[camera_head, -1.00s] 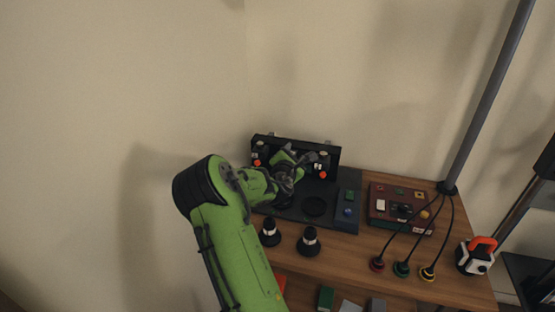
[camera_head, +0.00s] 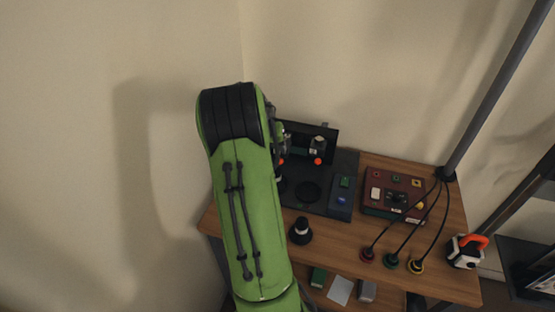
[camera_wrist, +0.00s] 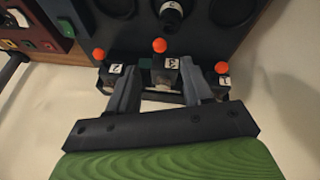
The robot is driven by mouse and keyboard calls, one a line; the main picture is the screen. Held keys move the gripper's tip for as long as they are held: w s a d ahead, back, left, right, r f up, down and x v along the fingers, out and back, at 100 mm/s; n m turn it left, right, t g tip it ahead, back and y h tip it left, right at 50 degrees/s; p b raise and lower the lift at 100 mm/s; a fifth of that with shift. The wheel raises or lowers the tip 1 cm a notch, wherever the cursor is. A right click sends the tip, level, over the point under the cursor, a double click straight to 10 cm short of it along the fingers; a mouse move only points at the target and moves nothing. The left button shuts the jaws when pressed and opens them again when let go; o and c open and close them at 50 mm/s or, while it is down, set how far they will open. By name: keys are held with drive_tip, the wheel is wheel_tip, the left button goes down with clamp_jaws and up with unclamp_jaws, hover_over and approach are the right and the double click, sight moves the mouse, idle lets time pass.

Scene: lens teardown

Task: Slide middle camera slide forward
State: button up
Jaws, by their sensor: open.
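In the wrist view, the middle camera slide (camera_wrist: 164,64) has an orange ball knob (camera_wrist: 159,45) and a white numbered label. A slide with an orange knob stands on each side of it, the left one (camera_wrist: 115,68) and the right one (camera_wrist: 223,69). My gripper (camera_wrist: 157,72) is open, its fingers on either side of the middle slide. I cannot tell whether they touch it.
A dark base board (camera_head: 322,206) with round recesses lies before the panel. A black lens piece (camera_head: 300,232) stands on the wooden table (camera_head: 340,248). A red control box (camera_head: 394,193) and several cabled plugs (camera_head: 391,260) are to the right. A wall is close behind.

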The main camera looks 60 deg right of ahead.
sight(280, 160)
drive_tip(key=x, duration=0.8)
drive_tip(key=shift+b, duration=0.35)
clamp_jaws()
